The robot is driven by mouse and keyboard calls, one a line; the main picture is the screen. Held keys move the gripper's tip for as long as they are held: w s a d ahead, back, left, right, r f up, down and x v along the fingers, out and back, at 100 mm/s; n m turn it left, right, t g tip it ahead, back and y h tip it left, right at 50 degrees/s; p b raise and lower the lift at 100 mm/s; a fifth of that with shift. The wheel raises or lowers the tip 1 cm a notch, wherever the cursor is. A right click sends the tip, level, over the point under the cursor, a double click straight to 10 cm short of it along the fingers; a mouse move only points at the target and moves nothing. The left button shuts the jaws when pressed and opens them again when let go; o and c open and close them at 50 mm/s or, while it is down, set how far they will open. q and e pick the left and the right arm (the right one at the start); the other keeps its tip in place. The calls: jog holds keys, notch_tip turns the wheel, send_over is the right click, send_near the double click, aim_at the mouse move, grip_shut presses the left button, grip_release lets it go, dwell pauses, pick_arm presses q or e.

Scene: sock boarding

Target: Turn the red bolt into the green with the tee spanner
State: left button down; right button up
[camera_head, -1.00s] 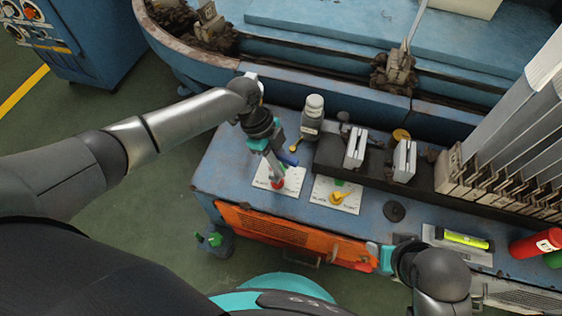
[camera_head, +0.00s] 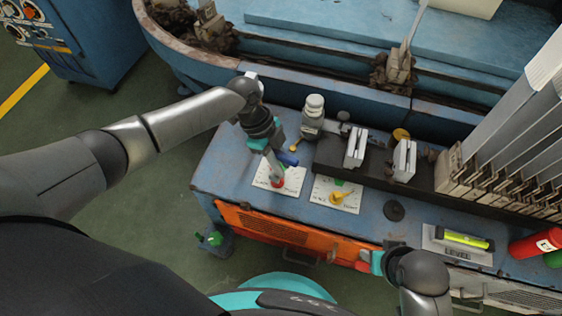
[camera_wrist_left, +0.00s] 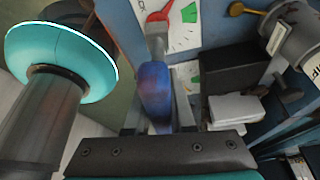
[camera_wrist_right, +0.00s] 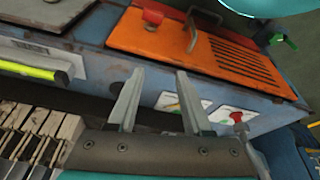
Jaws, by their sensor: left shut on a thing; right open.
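My left gripper (camera_head: 272,155) is shut on the blue handle of the tee spanner (camera_head: 288,158), above the left white dial card (camera_head: 292,186). In the left wrist view the blue handle (camera_wrist_left: 155,90) lies between the fingers, and its grey shank (camera_wrist_left: 157,38) reaches to the red bolt (camera_wrist_left: 160,14). The red bolt (camera_head: 277,182) is partly hidden by the tool. A green sector (camera_wrist_left: 189,12) is printed just right of the red in the left wrist view. My right gripper (camera_head: 374,262) is open and empty, with its parted fingers (camera_wrist_right: 158,78) pointing at the bench front.
A second card with a yellow pointer (camera_head: 340,198) lies to the right. Behind stand a grey cylinder device (camera_head: 313,110) and a dark block with pale jaws (camera_head: 355,150). A level (camera_head: 463,238) and red cylinder (camera_head: 535,243) are at right. An orange panel (camera_head: 290,232) fronts the bench.

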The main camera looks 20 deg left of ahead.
aim_at(280, 153)
pick_arm(q)
jog(key=shift+r+p, duration=0.55)
jog(key=shift+r, duration=0.05)
jog(key=shift+r+p, duration=2.45)
jog(key=shift+p, duration=0.05)
pick_arm(e)
jog(key=s+d+f, duration=0.1)
jog(key=s+f, duration=0.1)
jog(key=f, duration=0.3)
jog(key=s+d+f+g, duration=0.1)
jog(key=s+f, duration=0.2)
jog(key=f, duration=0.3)
jog(key=shift+s+d+f, duration=0.25)
